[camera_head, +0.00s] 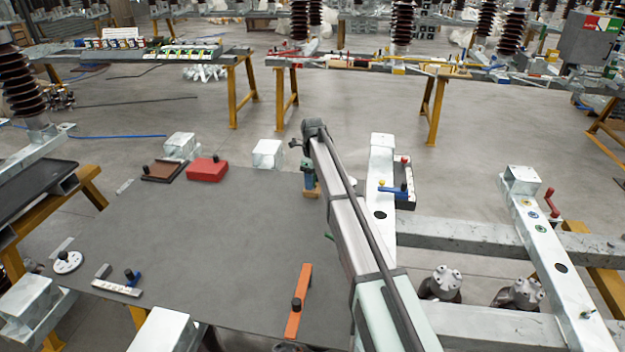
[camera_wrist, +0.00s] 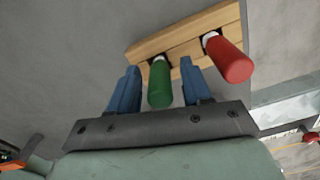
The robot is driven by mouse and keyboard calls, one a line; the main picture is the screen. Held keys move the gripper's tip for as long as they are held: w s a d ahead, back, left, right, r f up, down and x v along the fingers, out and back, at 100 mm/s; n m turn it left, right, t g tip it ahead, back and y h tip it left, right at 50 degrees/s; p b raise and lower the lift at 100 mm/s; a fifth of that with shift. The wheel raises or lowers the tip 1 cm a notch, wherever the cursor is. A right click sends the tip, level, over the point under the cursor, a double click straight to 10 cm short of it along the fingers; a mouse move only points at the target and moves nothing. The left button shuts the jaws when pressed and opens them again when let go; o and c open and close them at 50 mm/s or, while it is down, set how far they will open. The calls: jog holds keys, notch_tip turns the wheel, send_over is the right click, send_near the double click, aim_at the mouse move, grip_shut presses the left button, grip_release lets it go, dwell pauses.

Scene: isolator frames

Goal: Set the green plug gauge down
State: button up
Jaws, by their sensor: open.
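The green plug gauge (camera_wrist: 159,84) is in the wrist view, with its handle towards the camera and its far end at the wooden block (camera_wrist: 150,49). My gripper (camera_wrist: 160,80) is open, with one blue finger on each side of the green handle. A gap shows between the handle and each finger. Whether the gauge is fully seated in the block is hard to tell. In the head view my arm hides most of the block (camera_head: 312,193), and the blue fingers show just above it.
A red-handled gauge (camera_wrist: 230,60) stands in the same block, just right of my right finger. In the head view a red box (camera_head: 207,170), a brown tray (camera_head: 163,171) and an orange bar (camera_head: 299,300) lie on the grey table (camera_head: 200,240). The table's middle is clear.

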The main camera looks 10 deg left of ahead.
notch_tip(320, 180, up, 12)
jog(key=shift+r, duration=0.15)
dwell(0.5)
